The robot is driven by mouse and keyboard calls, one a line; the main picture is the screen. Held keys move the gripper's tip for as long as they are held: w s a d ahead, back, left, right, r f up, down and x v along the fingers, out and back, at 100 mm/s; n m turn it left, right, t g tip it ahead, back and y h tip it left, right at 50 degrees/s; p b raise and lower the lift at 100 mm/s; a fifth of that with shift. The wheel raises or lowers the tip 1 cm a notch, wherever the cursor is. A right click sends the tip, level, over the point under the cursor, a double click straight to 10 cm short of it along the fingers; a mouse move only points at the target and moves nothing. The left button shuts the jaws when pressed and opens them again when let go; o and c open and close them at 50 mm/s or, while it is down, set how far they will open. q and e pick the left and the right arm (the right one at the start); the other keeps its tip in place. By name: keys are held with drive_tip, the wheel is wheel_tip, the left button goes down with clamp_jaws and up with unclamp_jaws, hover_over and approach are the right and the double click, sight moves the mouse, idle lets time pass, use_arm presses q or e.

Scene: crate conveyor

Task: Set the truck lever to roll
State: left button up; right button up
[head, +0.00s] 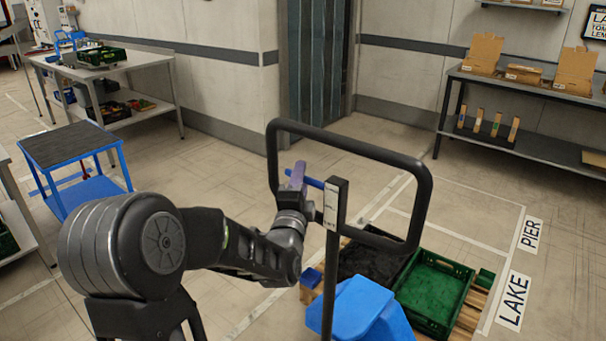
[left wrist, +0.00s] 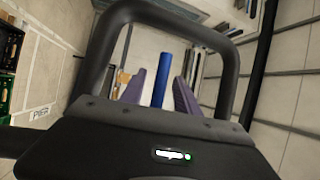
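The truck handle (head: 425,200), a dark rounded loop on a post (head: 330,270), stands in the middle of the head view. A short blue lever (head: 312,182) sticks out to the left from the post's top. My left gripper (head: 297,173), with purple fingers, is at the lever's free end, inside the loop outline. In the left wrist view the blue lever (left wrist: 161,78) lies between the two spread fingers of the left gripper (left wrist: 160,85), with a gap on each side. The left gripper is open. My right gripper is not in view.
The blue truck body (head: 365,310) stands below the handle, by a pallet with a green crate (head: 435,290) and a dark crate (head: 370,262). Floor signs PIER (head: 531,235) and LAKE (head: 514,300) lie right. A blue cart (head: 75,160) stands left.

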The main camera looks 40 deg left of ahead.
use_arm(q)
drive_tip(key=v, duration=0.4)
drive_tip(key=shift+s+d+b, duration=0.1)
drive_tip(key=shift+b, duration=0.2)
drive_tip(key=shift+f, duration=0.1)
